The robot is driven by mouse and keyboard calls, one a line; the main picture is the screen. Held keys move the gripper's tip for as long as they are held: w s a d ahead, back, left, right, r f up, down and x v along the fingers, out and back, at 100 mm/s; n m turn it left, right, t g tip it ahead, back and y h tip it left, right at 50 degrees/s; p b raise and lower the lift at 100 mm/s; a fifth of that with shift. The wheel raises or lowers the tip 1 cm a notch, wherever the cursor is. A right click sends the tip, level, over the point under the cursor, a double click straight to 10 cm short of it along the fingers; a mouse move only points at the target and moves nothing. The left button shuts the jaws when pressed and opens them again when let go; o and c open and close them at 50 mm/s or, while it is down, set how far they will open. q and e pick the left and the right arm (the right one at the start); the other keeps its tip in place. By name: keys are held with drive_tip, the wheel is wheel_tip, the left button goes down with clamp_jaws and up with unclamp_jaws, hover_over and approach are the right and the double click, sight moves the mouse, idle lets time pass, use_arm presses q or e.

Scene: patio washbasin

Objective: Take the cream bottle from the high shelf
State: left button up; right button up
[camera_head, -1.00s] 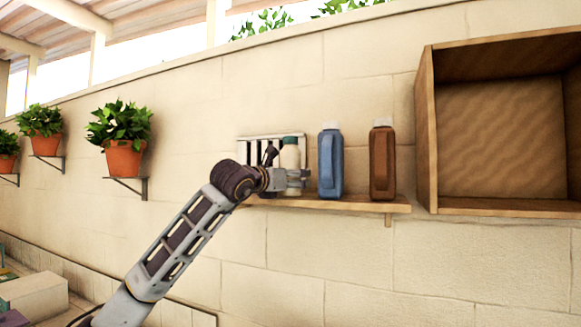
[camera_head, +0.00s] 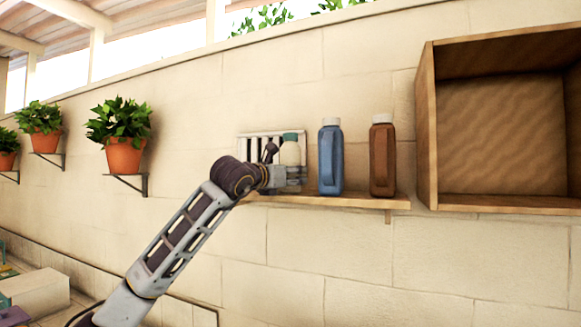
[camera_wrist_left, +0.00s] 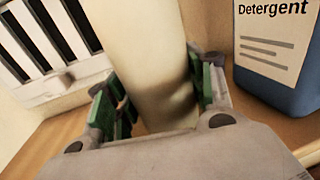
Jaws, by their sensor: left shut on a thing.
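The cream bottle (camera_head: 290,153) with a green cap stands at the left part of the wooden shelf (camera_head: 345,200) on the wall. My left gripper (camera_head: 291,178) is at the bottle's lower body and hides part of it. In the left wrist view the cream bottle (camera_wrist_left: 150,60) rises between the green-padded fingers of the gripper (camera_wrist_left: 160,98), which are shut on it. Whether its base touches the shelf is hidden. My right gripper is not in view.
A blue detergent bottle (camera_head: 330,158) stands close to the right of the cream bottle, with a brown bottle (camera_head: 382,157) further right. A white slatted vent (camera_head: 252,148) is behind. An empty wooden box shelf (camera_head: 500,140) hangs at right; potted plants (camera_head: 122,140) hang at left.

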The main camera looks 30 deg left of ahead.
sight(286, 139)
use_arm(q)
drive_tip(key=shift+r, duration=0.2)
drive_tip(key=shift+r+b, duration=0.35)
drive_tip(key=shift+r, duration=4.5)
